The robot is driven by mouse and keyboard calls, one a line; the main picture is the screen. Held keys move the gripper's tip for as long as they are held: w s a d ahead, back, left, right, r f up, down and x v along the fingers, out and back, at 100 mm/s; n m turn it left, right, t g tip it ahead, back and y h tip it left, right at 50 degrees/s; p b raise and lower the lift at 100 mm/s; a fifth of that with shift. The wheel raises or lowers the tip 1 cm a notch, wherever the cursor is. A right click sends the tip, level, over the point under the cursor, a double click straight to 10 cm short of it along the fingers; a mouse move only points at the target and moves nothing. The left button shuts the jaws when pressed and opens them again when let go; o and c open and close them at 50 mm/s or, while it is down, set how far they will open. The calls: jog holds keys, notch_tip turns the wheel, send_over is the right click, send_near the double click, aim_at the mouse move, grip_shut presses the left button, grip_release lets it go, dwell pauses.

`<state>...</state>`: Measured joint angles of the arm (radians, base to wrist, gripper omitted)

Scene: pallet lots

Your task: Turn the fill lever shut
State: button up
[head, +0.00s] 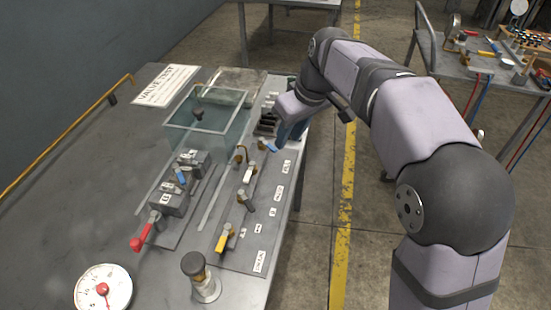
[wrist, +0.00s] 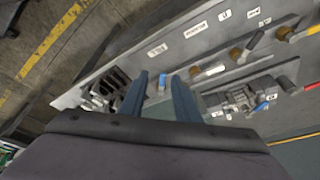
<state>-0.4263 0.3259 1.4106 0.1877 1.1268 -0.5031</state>
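A row of small levers on brass valve stems lines the right side of the test bench. The blue lever (head: 268,147) is at the far end, beside my gripper (head: 281,138). Nearer are a white lever (head: 248,176) and a yellow lever (head: 222,241). I cannot read the small labels surely enough to say which is the fill lever. In the wrist view my gripper (wrist: 160,76) is open, its two blue fingers apart. The blue lever (wrist: 162,83) shows in the gap between the fingertips; contact cannot be told. The white lever (wrist: 214,70) lies to its right.
A clear water tank (head: 186,139) stands left of the row. A grey block (head: 169,202) with a blue lever and a red lever (head: 141,238) is nearer. A dial gauge (head: 103,288) and a capped cylinder (head: 201,278) sit at the front.

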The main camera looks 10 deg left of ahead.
aim_at(273, 148)
jog(key=shift+n, duration=0.5)
jog(key=shift+w+a+f+b, duration=0.15)
jog(key=shift+w+a+f, duration=0.15)
jog(key=shift+a+f, duration=0.45)
jog(key=shift+w+a+f+b, duration=0.2)
jog(key=shift+w+a+f, duration=0.15)
jog(key=shift+a+f, duration=0.35)
jog(key=shift+w+a+f+b, duration=0.15)
jog(key=shift+w+a+f, duration=0.25)
jog(key=shift+f, duration=0.55)
jog(key=shift+s+a, duration=0.1)
jog(key=shift+s, duration=0.05)
jog(key=shift+y, duration=0.3)
grip_shut()
